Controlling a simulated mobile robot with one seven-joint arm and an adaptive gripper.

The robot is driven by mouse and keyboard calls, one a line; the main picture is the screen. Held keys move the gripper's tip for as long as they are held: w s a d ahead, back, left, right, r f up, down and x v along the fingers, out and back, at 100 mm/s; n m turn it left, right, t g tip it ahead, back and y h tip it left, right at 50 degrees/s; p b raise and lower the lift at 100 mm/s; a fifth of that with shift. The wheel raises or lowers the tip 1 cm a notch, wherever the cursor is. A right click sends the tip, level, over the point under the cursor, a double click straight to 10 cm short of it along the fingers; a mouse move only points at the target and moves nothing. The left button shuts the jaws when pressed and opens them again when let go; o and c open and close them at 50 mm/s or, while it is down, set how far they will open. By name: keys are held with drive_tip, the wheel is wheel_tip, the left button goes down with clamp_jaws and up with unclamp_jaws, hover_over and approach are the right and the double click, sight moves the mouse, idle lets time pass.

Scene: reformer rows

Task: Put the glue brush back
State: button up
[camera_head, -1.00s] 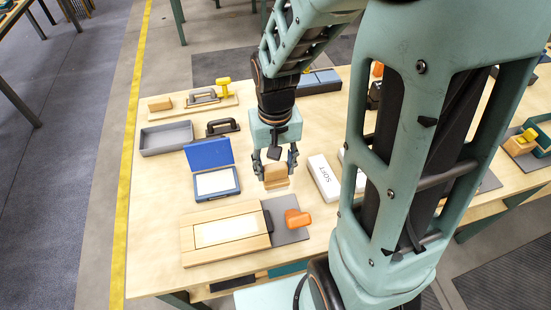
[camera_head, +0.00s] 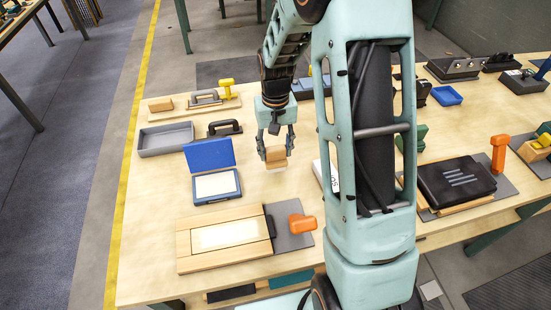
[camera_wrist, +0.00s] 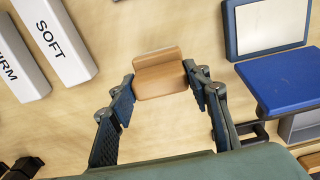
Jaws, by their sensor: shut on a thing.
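My gripper (camera_head: 276,150) is shut on a small wooden block-like piece (camera_head: 276,157), which I take to be the glue brush. It has a pale lower edge in the head view. In the wrist view my gripper (camera_wrist: 158,85) has one fingertip at each side of the wooden piece (camera_wrist: 160,75), which has a raised ridge along it. The piece is over the bare table to the right of the open blue box (camera_head: 215,187). I cannot tell how high above the table it is.
A white block marked SOFT (camera_wrist: 55,40) lies beside a similar one. A grey tray (camera_head: 166,139) and a wooden board (camera_head: 225,103) with several tools stand at the back left. A wooden frame (camera_head: 185,246) and an orange-handled tool (camera_head: 302,223) are in front.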

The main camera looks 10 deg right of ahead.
sight(275, 157)
drive_tip(key=shift+w+f+b, duration=0.1)
drive_tip(key=shift+f+b, duration=0.75)
drive_tip(key=shift+f, duration=0.8)
drive_tip(key=shift+f, duration=0.15)
drive_tip(key=o, duration=1.1)
wheel_tip(275, 157, up, 12)
drive_tip(key=shift+r, duration=0.2)
